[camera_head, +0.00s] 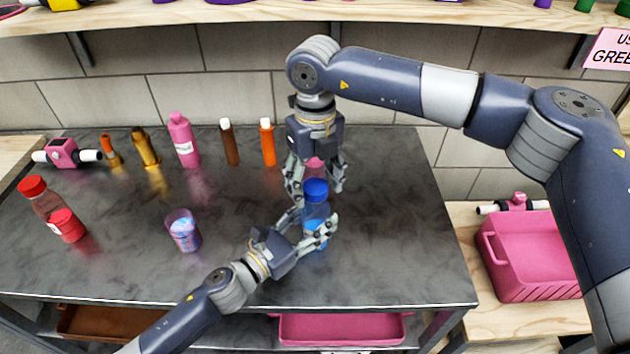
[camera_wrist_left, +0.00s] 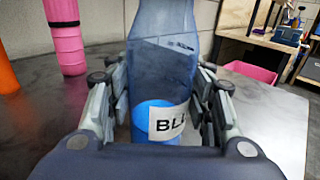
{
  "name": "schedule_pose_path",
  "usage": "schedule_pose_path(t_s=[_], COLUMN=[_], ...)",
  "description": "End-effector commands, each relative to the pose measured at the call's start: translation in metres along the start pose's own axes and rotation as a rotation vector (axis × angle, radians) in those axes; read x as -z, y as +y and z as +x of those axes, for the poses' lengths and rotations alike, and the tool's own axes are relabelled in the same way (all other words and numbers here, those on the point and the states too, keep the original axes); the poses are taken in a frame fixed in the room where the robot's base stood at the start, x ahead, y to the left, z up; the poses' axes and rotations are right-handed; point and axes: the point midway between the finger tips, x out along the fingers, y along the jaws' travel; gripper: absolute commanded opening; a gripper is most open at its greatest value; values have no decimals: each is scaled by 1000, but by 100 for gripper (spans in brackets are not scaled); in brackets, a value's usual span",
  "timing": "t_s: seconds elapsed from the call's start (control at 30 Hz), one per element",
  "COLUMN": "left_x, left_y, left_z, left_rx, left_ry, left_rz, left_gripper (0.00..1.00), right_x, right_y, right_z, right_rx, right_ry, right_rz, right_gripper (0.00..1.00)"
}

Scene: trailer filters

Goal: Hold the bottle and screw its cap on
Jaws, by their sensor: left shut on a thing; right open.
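My left gripper (camera_head: 316,234) is shut on a translucent blue bottle (camera_head: 315,211) at the front middle of the dark table. The bottle (camera_wrist_left: 166,65) stands upright between both fingers (camera_wrist_left: 160,100) in the left wrist view, with blue liquid and a white label low down; its top is out of that frame. A blue cap (camera_head: 316,189) sits at the bottle's top; how far it is screwed on cannot be told. My right gripper (camera_head: 316,193) points down from above, open, with fingers either side of the cap in the head view. Contact with the cap cannot be made out.
A pink bottle (camera_head: 313,164) stands just behind, partly hidden by my right gripper. An orange bottle (camera_head: 268,143), a brown one (camera_head: 229,143) and another pink one (camera_head: 184,142) stand at the back. A purple-blue container (camera_head: 183,231) stands left. The table's right side is clear.

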Motion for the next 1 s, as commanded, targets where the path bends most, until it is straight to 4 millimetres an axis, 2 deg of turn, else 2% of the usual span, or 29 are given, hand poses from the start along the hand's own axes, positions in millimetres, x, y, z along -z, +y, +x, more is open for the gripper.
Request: schedule_pose_path(t_s=[0.17,0.5,0.87,1.0], left_x=[0,0,0,0], left_y=[0,0,0,0], left_z=[0,0,0,0], left_rx=[0,0,0,0], left_ry=[0,0,0,0], left_rz=[-1,-1,-1,-1], left_gripper=[0,0,0,0], right_x=[0,0,0,0], right_y=[0,0,0,0], right_z=[-4,-43,-46,-49], right_rx=[1,1,0,0], right_ry=[-1,-1,0,0], right_rz=[-1,-2,-12,-101], right_gripper=[58,58,56,56])
